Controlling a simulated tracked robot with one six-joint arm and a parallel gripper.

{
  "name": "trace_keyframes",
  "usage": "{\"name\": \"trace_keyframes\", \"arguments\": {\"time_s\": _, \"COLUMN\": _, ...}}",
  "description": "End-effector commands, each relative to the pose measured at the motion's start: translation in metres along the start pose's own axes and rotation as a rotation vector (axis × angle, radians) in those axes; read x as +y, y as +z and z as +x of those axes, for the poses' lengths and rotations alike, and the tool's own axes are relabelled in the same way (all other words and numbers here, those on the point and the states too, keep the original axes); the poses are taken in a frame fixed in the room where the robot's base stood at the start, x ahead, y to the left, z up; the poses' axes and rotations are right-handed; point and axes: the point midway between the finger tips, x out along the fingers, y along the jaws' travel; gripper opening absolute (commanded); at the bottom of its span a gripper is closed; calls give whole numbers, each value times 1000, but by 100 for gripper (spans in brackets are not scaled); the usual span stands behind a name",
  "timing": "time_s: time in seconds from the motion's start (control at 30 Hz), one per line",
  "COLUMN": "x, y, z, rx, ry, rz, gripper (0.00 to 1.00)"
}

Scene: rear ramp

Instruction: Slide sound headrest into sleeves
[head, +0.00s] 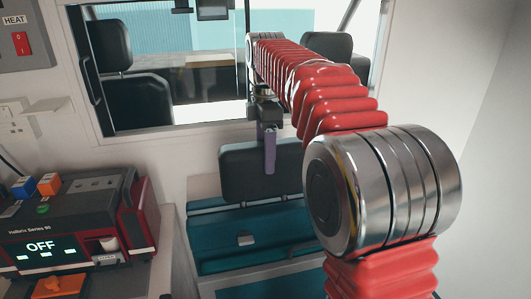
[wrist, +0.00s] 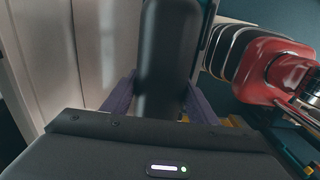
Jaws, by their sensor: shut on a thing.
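A dark headrest (head: 240,174) stands upright just above the top edge of the teal seat (head: 228,238). My gripper (head: 269,150) reaches down to it, with a purple finger against its near face. In the wrist view the headrest (wrist: 166,55) fills the space between the two purple fingers of my gripper (wrist: 160,100), one on each side, and they are shut on it.
A black device (head: 75,225) with an "OFF" display stands at the left. Orange and blue blocks (head: 48,184) sit on top of it. A window opening (head: 180,112) behind the seat shows other dark seats (head: 110,44). A white wall bounds the right.

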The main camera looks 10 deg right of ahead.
Motion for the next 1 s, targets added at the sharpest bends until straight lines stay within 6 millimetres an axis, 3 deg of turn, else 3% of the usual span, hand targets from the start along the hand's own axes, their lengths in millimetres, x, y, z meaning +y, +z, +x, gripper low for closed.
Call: {"name": "trace_keyframes", "arguments": {"time_s": 1.0, "x": 0, "y": 0, "z": 16, "rx": 0, "ry": 1, "rz": 0, "gripper": 0}}
